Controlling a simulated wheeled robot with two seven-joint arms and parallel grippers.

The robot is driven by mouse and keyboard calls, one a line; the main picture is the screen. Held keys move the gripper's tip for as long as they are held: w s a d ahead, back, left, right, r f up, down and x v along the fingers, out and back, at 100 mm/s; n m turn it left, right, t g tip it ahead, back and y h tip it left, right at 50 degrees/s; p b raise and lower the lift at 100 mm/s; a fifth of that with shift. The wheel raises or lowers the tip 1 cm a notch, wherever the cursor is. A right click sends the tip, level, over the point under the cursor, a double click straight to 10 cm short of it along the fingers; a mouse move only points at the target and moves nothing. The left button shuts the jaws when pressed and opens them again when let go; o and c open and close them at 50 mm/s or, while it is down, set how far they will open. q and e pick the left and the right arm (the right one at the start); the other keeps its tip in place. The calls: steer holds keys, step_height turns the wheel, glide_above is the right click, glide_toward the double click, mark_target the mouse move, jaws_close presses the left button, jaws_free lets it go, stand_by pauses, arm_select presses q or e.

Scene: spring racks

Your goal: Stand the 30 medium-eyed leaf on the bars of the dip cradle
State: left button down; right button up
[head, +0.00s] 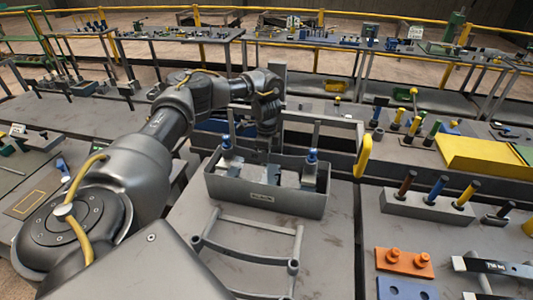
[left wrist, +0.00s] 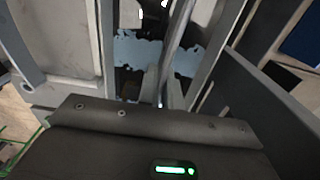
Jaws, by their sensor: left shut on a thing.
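My left gripper (head: 266,148) points down over the grey open-topped bin (head: 265,198) in the head view, with its fingertips at about the rim. In the left wrist view the gripper (left wrist: 163,92) is shut on a thin grey metal strip (left wrist: 177,45), which looks like the leaf and is seen nearly edge-on. Its number and eyes cannot be read, and the arm hides most of it in the head view. A grey frame with curved rails (head: 240,258) lies on the table in front of the bin. I cannot tell for certain which of these is the dip cradle. My right gripper is out of view.
Blue-topped fittings (head: 311,160) stand at the bin's ends. A yellow handle (head: 363,156) rises to its right. Further right are a block with coloured pegs (head: 428,205), an orange block (head: 404,262) and a yellow tray (head: 482,155).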

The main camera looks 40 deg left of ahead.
arm_select(q)
steer(key=c, duration=1.5)
jaws_free()
steer(key=shift+s+d+r, duration=0.1)
steer(key=shift+o, duration=1)
steer(key=shift+f, duration=0.2)
steer(key=shift+o, duration=1.4)
steer(key=shift+r, duration=0.15)
